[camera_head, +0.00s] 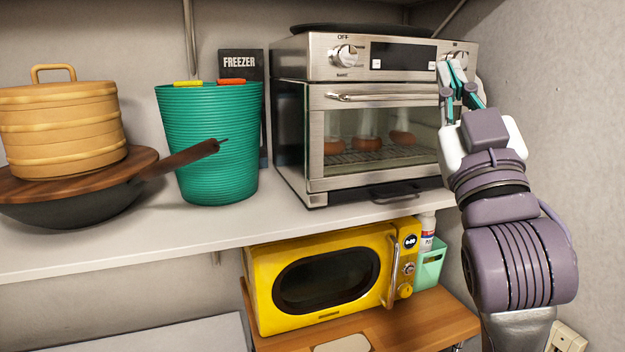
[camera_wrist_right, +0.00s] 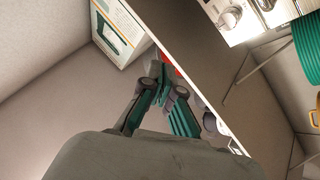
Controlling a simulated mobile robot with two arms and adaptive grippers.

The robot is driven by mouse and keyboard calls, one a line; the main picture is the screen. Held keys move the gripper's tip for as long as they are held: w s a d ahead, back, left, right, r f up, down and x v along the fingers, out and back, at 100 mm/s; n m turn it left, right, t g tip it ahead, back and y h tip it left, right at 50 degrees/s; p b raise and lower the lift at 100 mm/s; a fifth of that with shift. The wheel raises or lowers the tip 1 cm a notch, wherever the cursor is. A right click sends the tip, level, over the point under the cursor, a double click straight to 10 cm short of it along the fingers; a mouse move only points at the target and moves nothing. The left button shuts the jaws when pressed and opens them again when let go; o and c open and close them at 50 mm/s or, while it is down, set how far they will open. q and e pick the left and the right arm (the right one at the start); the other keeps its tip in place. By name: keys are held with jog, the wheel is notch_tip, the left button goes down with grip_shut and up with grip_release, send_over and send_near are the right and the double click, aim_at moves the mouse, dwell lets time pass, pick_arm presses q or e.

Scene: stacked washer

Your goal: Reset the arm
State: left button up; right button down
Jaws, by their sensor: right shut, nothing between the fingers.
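My right gripper (camera_head: 452,68) is raised at the right of the head view, in front of the upper right corner of a steel toaster oven (camera_head: 290,125). Its teal and grey fingers are shut and hold nothing. They overlap the oven's right knob (camera_head: 458,57) in the picture; I cannot tell whether they touch it. The gripper also shows in the right wrist view (camera_wrist_right: 163,78), fingertips together. My left gripper is not in view.
The oven, with food behind its glass door, stands on a white shelf (camera_head: 130,248). A green bin (camera_head: 215,150) and a pan (camera_head: 70,208) under a bamboo steamer (camera_head: 65,125) stand left. A yellow microwave (camera_head: 260,300) sits below. A wall (camera_head: 560,100) bounds the right.

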jog(key=w+f+g, duration=0.2)
jog(key=w+f, duration=0.3)
jog(key=f, duration=0.3)
jog(key=s+d+f+m+g+h, duration=0.2)
jog(key=f+g, duration=0.8)
jog(key=f, duration=2.4)
jog(key=s+d+f+g+y, duration=0.1)
jog(key=s+d+f+g, duration=0.2)
jog(key=s+f+g, duration=1.4)
jog(key=s+f+t+b, duration=0.2)
jog(key=s+f, duration=0.1)
jog(key=f, duration=1)
jog(key=s+f+t+b, duration=0.15)
jog(key=s+f, duration=0.25)
jog(key=f, duration=0.9)
jog(key=s+f+t+b, duration=0.2)
jog(key=s+f, duration=0.1)
jog(key=f, duration=1)
pick_arm(q)
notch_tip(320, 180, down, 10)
jog(key=b, duration=0.4)
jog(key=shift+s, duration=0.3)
pick_arm(e)
jog(key=s+d+f+g, duration=0.1)
jog(key=s+d+f, duration=0.1)
jog(key=s+f, duration=1.4)
notch_tip(320, 180, down, 3)
jog(key=shift+d+r, duration=0.15)
jog(key=shift+d, duration=0.15)
